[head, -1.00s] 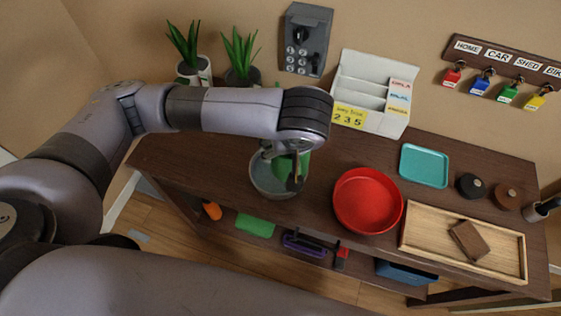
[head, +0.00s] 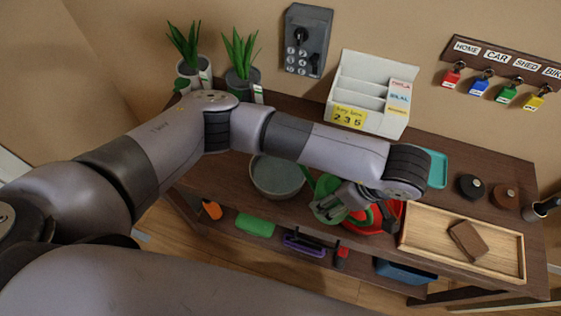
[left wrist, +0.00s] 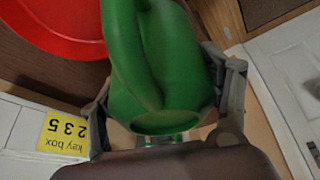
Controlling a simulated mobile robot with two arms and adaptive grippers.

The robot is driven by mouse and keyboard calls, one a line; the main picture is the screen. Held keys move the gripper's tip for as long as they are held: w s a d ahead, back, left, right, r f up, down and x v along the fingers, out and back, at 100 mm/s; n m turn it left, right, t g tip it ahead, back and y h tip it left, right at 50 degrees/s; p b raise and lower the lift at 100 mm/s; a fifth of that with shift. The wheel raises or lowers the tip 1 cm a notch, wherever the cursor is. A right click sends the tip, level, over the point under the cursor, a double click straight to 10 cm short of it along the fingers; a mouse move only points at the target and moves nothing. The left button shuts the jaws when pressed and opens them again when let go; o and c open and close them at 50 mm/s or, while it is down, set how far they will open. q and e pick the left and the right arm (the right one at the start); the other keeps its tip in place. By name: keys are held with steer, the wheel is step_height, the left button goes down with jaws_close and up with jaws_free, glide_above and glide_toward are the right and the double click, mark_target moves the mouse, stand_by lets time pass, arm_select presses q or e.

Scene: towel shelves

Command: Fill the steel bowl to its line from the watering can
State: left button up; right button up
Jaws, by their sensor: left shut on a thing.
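The steel bowl (head: 277,180) is a round grey bowl standing on the dark table left of centre in the head view. Its inside looks grey-green, and I cannot make out the line or the level. My left gripper (head: 347,203) is shut on the green watering can (head: 322,188), right of the bowl and in front of the red dish. The can fills the middle of the left wrist view (left wrist: 150,65), between the fingers of the left gripper (left wrist: 165,100). The arm and gripper hide part of the can in the head view. My right gripper is not in view.
The red round dish (head: 362,227) is partly covered by the left gripper. A wooden tray (head: 425,250) with a brown block (head: 468,240) lies to the right. A teal tray (head: 437,170), a white letter rack (head: 385,122) and two potted plants stand at the back.

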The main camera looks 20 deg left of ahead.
arm_select(q)
steer(key=shift+s+r+h+p, duration=0.1)
steer(key=shift+r+h+p, duration=0.2)
steer(key=shift+r+p, duration=0.15)
steer(key=shift+r+g+h+p, duration=0.4)
steer(key=shift+g+h+p, duration=0.15)
steer(key=shift+p, duration=0.35)
steer(key=shift+f+h, duration=0.25)
steer(key=shift+h, duration=0.1)
steer(key=shift+a+f+g+h, duration=0.1)
steer(key=shift+g+h, duration=0.25)
steer(key=shift+h, duration=0.25)
steer(key=shift+a+r+h+p, duration=0.25)
steer(key=shift+h+p, duration=0.15)
steer(key=shift+p, duration=0.3)
steer(key=shift+d+f, duration=0.1)
steer(key=shift+d, duration=0.2)
steer(key=shift+a, duration=0.25)
steer(key=shift+d, duration=0.25)
